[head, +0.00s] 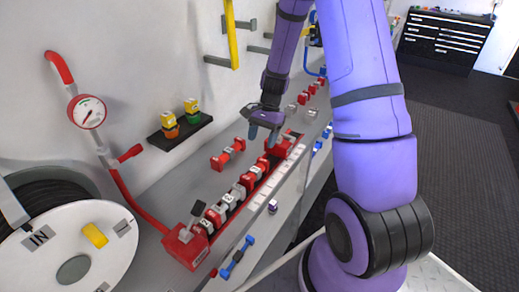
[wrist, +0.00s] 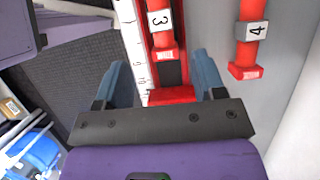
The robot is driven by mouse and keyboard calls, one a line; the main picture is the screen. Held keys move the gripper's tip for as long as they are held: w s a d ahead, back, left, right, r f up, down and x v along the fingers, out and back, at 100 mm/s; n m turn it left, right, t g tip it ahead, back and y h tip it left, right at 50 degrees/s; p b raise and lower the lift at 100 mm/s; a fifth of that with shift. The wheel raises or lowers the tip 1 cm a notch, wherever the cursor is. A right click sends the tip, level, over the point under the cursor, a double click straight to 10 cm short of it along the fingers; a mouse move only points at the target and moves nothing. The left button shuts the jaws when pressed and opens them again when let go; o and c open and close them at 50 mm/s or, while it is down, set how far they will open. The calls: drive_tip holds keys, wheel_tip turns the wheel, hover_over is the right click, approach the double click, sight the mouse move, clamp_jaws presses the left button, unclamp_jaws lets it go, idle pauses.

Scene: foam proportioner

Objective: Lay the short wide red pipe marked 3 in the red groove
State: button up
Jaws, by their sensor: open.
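The red pipe marked 3 (wrist: 161,40) shows in the wrist view, with a white band and a red flange at its near end. It lies in line with the red-edged groove (wrist: 146,30), beside a white scale; I cannot tell whether it is fully seated. A dark gap separates its flange from a red block (wrist: 172,96). My gripper (wrist: 161,62) is open, its blue fingers to either side of the groove line and apart from the pipe. In the head view my gripper (head: 263,136) is low over the red row on the bench; the pipe's mark is not readable there.
A red pipe marked 4 (wrist: 250,38) lies on the grey bench to the right in the wrist view. Several red parts and a red box (head: 186,246) line the bench. A black shelf (head: 180,133) with yellow-topped parts and a hose reel (head: 70,235) stand left.

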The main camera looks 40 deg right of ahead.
drive_tip(key=s+a+r+n+t+h, duration=0.1)
drive_tip(key=s+a+r+n, duration=0.15)
drive_tip(key=r, duration=0.45)
drive_tip(key=s+a+r+n+t+h, duration=0.1)
drive_tip(key=s+a+r+n, duration=0.15)
drive_tip(key=r, duration=0.45)
drive_tip(key=s+a+r+n+t+h, duration=0.1)
drive_tip(key=s+a+r+n, duration=0.15)
drive_tip(key=r, duration=0.45)
drive_tip(key=s+a+r+n+t, duration=0.1)
drive_tip(key=s+r+n+t, duration=0.1)
drive_tip(key=s, duration=0.6)
drive_tip(key=s+a+r+n+t+h, duration=0.1)
drive_tip(key=s+r+n+t, duration=0.1)
drive_tip(key=s+r+n, duration=0.2)
drive_tip(key=shift+s+a+r, duration=0.4)
drive_tip(key=shift+s+r, duration=1.35)
drive_tip(key=shift+s, duration=0.2)
